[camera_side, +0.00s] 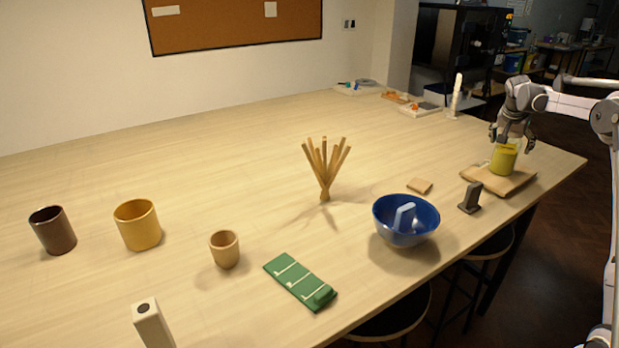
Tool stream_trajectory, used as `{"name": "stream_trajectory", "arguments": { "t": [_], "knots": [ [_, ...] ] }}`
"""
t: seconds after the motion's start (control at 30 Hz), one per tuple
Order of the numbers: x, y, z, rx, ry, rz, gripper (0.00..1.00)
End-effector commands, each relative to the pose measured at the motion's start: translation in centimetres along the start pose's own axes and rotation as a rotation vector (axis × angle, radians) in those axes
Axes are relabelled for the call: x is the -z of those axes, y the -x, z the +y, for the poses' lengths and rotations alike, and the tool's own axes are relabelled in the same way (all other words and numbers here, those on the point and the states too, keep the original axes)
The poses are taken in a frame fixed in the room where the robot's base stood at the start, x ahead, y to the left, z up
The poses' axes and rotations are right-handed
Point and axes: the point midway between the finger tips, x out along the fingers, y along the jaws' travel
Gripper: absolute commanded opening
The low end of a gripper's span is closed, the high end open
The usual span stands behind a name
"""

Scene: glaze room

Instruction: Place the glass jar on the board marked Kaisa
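A glass jar with yellow-green contents (503,159) stands upright on a light wooden board (484,180) at the right end of the table. No name can be read on the board at this size. My gripper (511,142) is just above the jar, pointing down. Its dark fingers are spread apart, one on each side of the jar's upper part, and look open. I cannot tell whether either finger touches the glass.
A dark upright block (470,197), a small tan square (420,186) and a blue bowl (392,228) holding a light-blue piece are left of the board. The table's back middle is clear.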

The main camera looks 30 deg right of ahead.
Motion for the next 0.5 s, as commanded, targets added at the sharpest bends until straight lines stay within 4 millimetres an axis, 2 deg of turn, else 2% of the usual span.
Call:
{"name": "stream_trajectory", "arguments": {
  "t": [0.3, 0.5],
  "knots": [
    [0.2, 0.4, 0.0, 0.0, 0.0, 0.0, 0.86],
    [0.1, 3.2, 0.0, 0.001, 0.001, 0.0, 0.86]
  ]
}}
